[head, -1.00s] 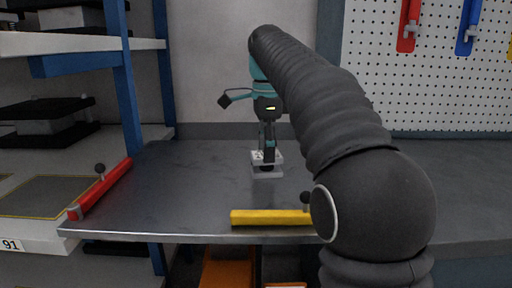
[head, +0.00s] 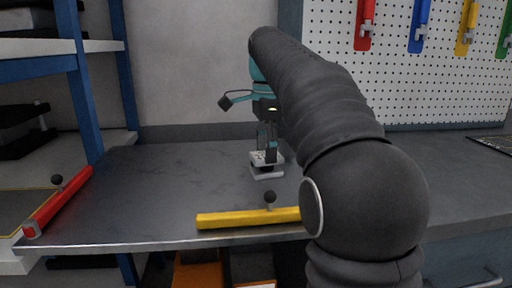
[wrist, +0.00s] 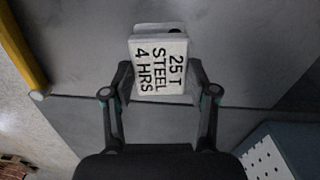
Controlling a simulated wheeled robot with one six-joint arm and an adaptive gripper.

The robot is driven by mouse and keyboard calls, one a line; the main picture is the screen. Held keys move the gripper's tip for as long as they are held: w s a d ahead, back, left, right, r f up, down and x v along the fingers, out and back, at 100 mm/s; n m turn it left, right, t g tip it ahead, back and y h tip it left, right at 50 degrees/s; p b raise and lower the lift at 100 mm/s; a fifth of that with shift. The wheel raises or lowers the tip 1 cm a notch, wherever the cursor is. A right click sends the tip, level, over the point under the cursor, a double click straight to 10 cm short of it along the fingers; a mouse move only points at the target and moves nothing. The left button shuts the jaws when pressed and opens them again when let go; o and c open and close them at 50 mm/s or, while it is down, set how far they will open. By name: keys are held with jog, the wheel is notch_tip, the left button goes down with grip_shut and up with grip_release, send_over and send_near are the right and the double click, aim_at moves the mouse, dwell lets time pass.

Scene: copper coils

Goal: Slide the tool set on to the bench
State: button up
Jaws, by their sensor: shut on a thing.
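My gripper (head: 268,150) points down over the grey metal bench (head: 150,190). It is shut on a small white tag block (head: 267,173), lettered "25 T STEEL 4 HRS". The lettered block (wrist: 158,68) shows between both fingers in the wrist view (wrist: 158,92). I cannot tell whether the block touches the bench top. Black-plated sets, perhaps the tool set, stand on the rack at left: one on the middle level (head: 22,130) and one higher up (head: 30,20), both cut by the picture edge.
A yellow bar with a black knob (head: 245,217) lies along the bench's front edge. A red bar with a knob (head: 58,202) runs along its left edge, beside the blue-posted rack (head: 85,110). A pegboard with coloured tools (head: 420,80) stands behind. The bench middle is clear.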

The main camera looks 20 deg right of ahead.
jog(key=shift+s+d+p, duration=0.1)
jog(key=shift+s+d, duration=0.1)
jog(key=shift+d, duration=0.5)
jog(key=shift+s+d+p, duration=0.1)
jog(key=shift+s+d, duration=0.15)
jog(key=shift+d, duration=0.5)
jog(key=shift+s+d+p, duration=0.1)
jog(key=shift+s+d, duration=0.1)
jog(key=shift+d, duration=0.5)
jog(key=shift+s+d, duration=0.2)
jog(key=shift+d, duration=0.45)
jog(key=shift+s+d, duration=0.15)
jog(key=shift+d, duration=0.45)
jog(key=shift+s+d, duration=0.8)
jog(key=shift+d, duration=2.05)
jog(key=shift+s+d, duration=0.8)
jog(key=shift+d, duration=2.1)
jog(key=shift+s+d, duration=0.8)
jog(key=shift+d, duration=2.05)
jog(key=o, duration=1.2)
jog(key=shift+o, duration=0.2)
jog(key=shift+r, duration=2.5)
